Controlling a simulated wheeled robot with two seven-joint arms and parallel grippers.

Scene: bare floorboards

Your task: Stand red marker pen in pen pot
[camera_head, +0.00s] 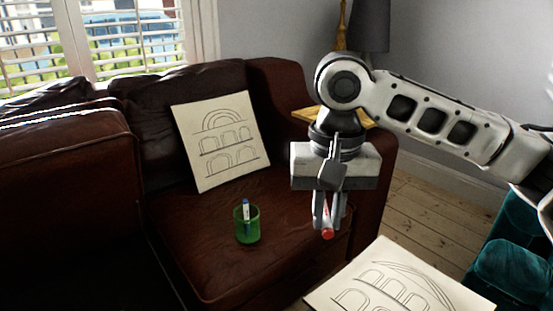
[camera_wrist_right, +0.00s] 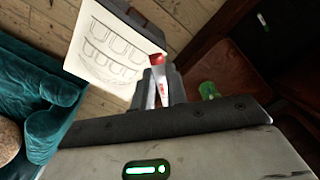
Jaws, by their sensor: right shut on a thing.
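My right gripper (camera_head: 329,212) points down and is shut on the red marker pen (camera_head: 327,233). The pen's red end sticks out below the fingertips, and most of its body is hidden by the fingers in the head view. In the right wrist view the pen (camera_wrist_right: 157,60) shows its red end and white body between the fingers (camera_wrist_right: 160,88). The green pen pot (camera_head: 247,232) stands upright on the brown sofa seat, left of the gripper and apart from it. It also shows in the right wrist view (camera_wrist_right: 208,91). A white pen with a blue end (camera_head: 245,209) stands in the pot. My left gripper is out of view.
The brown leather sofa (camera_head: 180,235) has a cushion with an arch drawing (camera_head: 220,140) leaning on its back. Another arch-patterned panel (camera_head: 390,285) is at the lower front. A teal seat (camera_head: 508,262) is at the right. A dark lamp (camera_head: 370,25) stands behind the sofa arm.

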